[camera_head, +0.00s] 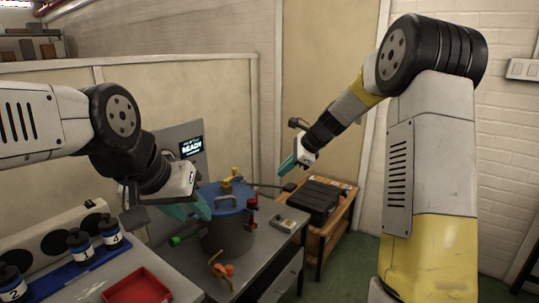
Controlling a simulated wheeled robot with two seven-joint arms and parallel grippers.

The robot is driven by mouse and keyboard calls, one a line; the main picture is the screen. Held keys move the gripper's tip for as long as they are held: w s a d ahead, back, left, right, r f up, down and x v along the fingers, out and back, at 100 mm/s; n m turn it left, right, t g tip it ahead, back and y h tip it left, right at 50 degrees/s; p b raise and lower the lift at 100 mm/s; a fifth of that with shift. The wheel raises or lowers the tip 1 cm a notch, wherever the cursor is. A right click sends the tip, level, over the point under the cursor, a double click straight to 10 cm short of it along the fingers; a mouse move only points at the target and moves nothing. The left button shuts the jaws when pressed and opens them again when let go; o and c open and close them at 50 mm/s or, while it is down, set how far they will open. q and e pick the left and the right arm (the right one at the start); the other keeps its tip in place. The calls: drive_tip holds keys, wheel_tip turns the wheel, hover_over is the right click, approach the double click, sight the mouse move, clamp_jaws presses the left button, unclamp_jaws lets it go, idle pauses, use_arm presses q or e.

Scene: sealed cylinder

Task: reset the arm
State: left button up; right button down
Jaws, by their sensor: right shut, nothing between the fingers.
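My left arm comes in from the left, and its gripper (196,207) with teal fingers hangs by the left side of the grey cylinder (228,238). From this angle I cannot tell whether its fingers are apart or touching the cylinder. My right arm comes down from the right, and its gripper (287,165) is shut and empty, in the air to the right of and above the cylinder. The cylinder stands upright with a blue lid (225,194) and a yellow handle (231,178) on top. Red, green and orange fittings surround its side.
A red tray (138,288) and several numbered bottles in a blue rack (84,262) are at the lower left. A small device (291,225) lies on the table right of the cylinder. A black case (314,201) rests on a wooden stand.

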drive_tip(key=s+d+r+n+h, duration=0.15)
drive_tip(key=s+r+n, duration=0.35)
drive_tip(key=s, duration=0.5)
drive_tip(key=s+d+r+n+h, duration=0.1)
drive_tip(key=s+d+r+n, duration=0.3)
drive_tip(key=s, duration=0.6)
drive_tip(key=s+d+f+n+t+h, duration=0.1)
drive_tip(key=s+d+n+t+h, duration=0.1)
drive_tip(key=s+n, duration=0.7)
drive_tip(key=s+d, duration=0.1)
drive_tip(key=s, duration=0.4)
drive_tip(key=shift+s, duration=0.15)
